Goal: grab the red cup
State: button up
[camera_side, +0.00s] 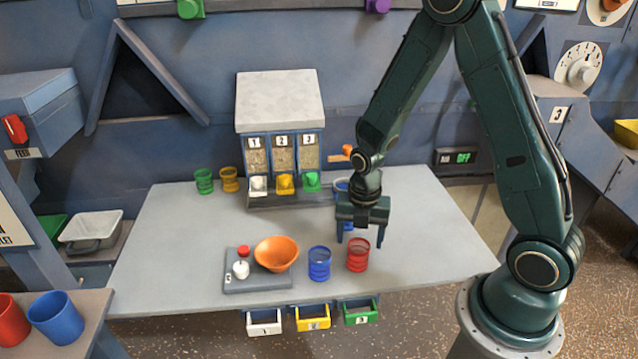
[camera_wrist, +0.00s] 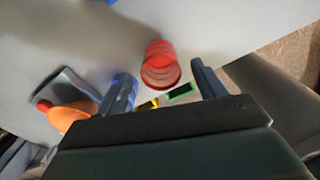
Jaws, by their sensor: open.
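The red cup (camera_side: 358,254) stands upright near the front edge of the grey table, just right of a blue cup (camera_side: 319,263). My gripper (camera_side: 361,240) points down, open and empty, its fingers above and a little behind the red cup in the side view. In the wrist view the red cup (camera_wrist: 160,66) lies ahead of the gap between my fingers (camera_wrist: 168,85), nearer the middle than either finger. The blue cup (camera_wrist: 122,88) shows there beside the left finger and is partly hidden by it. Another red cup (camera_side: 12,322) stands on the shelf at lower left.
An orange bowl (camera_side: 276,253) and a small grey platform (camera_side: 258,284) with a red-topped item stand left of the blue cup. A numbered dispenser (camera_side: 283,150) stands behind. Green (camera_side: 204,180) and yellow (camera_side: 229,179) cups are at the back left. The table's right side is clear.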

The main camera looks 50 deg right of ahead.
aim_at(359, 245)
jog(key=shift+f, duration=1.55)
jog(key=c, duration=1.1)
jog(key=shift+o, duration=0.2)
jog(key=shift+r, duration=0.25)
notch_tip(359, 245, up, 20)
jog(key=shift+f, duration=0.2)
jog(key=shift+r, duration=0.1)
